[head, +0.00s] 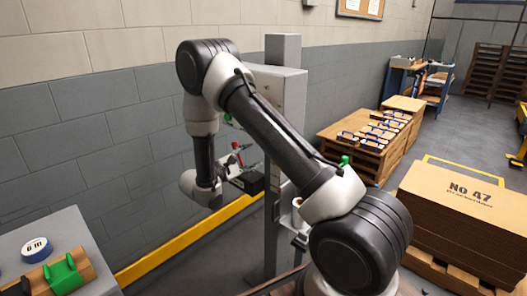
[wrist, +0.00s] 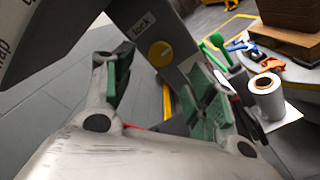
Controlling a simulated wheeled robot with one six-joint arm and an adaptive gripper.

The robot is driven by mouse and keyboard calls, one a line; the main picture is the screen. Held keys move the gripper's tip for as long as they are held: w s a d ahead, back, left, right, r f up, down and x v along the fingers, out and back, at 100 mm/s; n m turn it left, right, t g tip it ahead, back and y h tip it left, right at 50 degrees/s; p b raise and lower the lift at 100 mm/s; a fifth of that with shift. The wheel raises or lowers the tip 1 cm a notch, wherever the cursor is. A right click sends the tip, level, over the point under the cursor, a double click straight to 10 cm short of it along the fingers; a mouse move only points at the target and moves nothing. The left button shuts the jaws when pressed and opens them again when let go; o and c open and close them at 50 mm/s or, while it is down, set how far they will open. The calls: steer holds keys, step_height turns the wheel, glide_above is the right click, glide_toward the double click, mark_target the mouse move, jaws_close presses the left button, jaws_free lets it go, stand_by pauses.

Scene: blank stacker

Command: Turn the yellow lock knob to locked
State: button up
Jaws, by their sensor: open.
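The yellow lock knob (wrist: 160,54) is a round disc on a grey post in the wrist view, beside a small label reading "lock" (wrist: 142,26). Which way the knob is turned is too small to tell. My gripper (wrist: 159,68) is open, its green-padded fingers spread to either side of the knob in the picture. Nothing is between the fingers, and I cannot tell how far the knob is beyond the tips. In the head view the gripper is partly visible beside the grey post (head: 283,120), and the knob is not visible there.
A paper roll (wrist: 265,97) and orange and blue tools stand on a round-edged table at the right of the wrist view. In the head view, a yellow rail (head: 190,240) runs along the wall. Stacked cardboard (head: 465,215) stands at right, and a grey bench (head: 55,235) at left.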

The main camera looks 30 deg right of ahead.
steer(key=x, duration=0.7)
steer(key=shift+d, duration=0.35)
steer(key=shift+w, duration=0.1)
steer(key=c, duration=1)
